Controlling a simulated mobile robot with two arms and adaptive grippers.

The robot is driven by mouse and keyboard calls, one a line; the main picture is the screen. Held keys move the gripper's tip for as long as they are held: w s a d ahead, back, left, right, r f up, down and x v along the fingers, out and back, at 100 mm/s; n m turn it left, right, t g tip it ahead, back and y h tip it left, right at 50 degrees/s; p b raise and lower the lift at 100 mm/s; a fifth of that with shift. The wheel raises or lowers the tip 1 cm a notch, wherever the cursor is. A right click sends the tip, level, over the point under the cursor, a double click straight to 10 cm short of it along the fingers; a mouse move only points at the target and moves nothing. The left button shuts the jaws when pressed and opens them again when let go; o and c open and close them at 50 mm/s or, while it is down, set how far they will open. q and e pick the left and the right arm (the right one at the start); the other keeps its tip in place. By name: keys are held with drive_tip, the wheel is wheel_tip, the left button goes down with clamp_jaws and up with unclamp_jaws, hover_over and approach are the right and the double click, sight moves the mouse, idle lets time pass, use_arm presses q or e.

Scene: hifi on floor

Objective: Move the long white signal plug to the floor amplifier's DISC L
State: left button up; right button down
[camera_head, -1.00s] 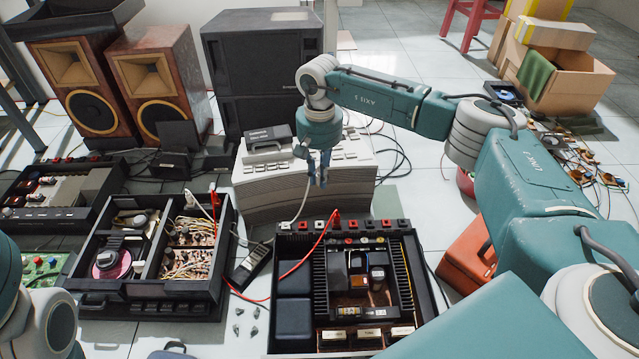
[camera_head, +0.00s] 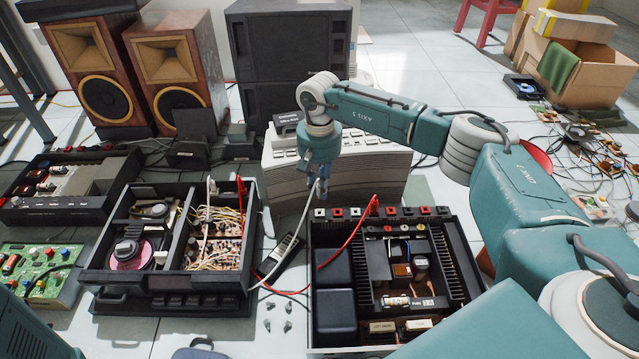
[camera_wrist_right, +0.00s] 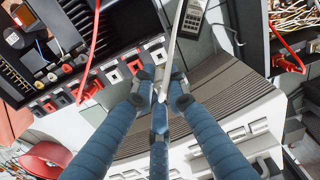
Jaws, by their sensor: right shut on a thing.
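My right gripper (camera_head: 318,190) is shut on the white signal plug (camera_wrist_right: 161,92), just above and behind the floor amplifier (camera_head: 462,265). The fingers hide most of the plug. Its white cable (camera_head: 300,228) hangs down between the amplifier and the open unit on the left. The amplifier's rear edge carries a row of white, red and dark sockets. The leftmost white socket (camera_head: 320,212) lies just below the fingertips; it also shows in the right wrist view (camera_wrist_right: 158,55). A red plug (camera_head: 374,204) stands in the same row. Socket labels are unreadable. My left gripper is out of view.
A grey ribbed device (camera_head: 385,175) stands close behind the gripper. An open unit (camera_head: 170,283) with white and red plugs at its rear stands left of the amplifier. A dark handheld device (camera_head: 280,255) and small grey pieces (camera_head: 268,325) lie between them. Red cable crosses the amplifier's left side.

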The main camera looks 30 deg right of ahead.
sight(320, 215)
drive_tip(key=shift+f+b, duration=1.25)
drive_tip(key=shift+f, duration=0.25)
drive_tip(key=shift+f+b, duration=0.7)
drive_tip(key=shift+f, duration=0.15)
drive_tip(key=shift+f, duration=0.75)
idle(0.5)
drive_tip(key=shift+f+p, duration=0.25)
drive_tip(key=shift+p, duration=0.05)
idle(2.4)
drive_tip(key=c, duration=1.7)
unclamp_jaws()
drive_tip(key=shift+o, duration=0.2)
